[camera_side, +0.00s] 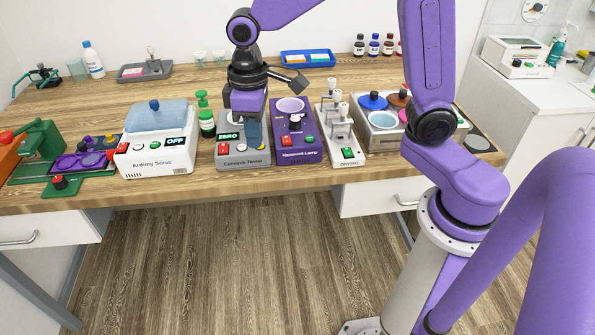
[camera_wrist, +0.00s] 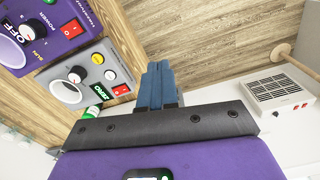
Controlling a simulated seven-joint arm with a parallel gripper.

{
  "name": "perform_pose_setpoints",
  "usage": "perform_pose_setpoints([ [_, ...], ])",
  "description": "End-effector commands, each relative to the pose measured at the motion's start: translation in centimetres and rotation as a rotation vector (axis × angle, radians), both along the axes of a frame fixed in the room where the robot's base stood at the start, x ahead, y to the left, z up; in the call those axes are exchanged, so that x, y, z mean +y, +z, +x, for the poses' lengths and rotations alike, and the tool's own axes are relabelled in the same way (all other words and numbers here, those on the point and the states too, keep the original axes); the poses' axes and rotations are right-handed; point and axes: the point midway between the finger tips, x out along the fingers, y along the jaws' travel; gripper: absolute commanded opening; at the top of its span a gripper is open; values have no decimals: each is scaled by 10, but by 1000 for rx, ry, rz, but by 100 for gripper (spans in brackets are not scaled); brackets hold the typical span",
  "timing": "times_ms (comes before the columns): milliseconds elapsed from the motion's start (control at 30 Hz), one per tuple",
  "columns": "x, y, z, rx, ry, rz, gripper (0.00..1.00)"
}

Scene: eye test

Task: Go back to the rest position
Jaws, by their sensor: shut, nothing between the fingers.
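My gripper (camera_side: 254,138) is shut and empty, and its blue fingers point down over the right part of the grey tester (camera_side: 243,160) at the front of the table. I cannot tell whether the fingertips touch it. In the wrist view the blue fingers (camera_wrist: 158,84) lie together with nothing between them. The same view shows the grey tester (camera_wrist: 90,72) with its black knob, yellow and white buttons, red switch and green ZERO display, left of the fingers.
A purple lamp unit (camera_side: 297,148) stands close on the right, then a white unit with upright posts (camera_side: 340,140). A white sonic bath with a blue lid (camera_side: 155,140) is left, with a green bottle (camera_side: 206,122) between. A blue tray (camera_side: 306,59) lies behind.

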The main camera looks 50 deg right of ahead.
Motion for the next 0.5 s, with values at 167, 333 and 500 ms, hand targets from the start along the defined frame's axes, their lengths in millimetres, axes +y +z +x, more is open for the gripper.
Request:
perform_pose_setpoints([
  [167, -9, 6, -58, -5, 124, 4, 0],
  [333, -26, 7, -112, -8, 238, 7, 0],
  [500, -47, 4, -162, -11, 352, 11, 0],
])
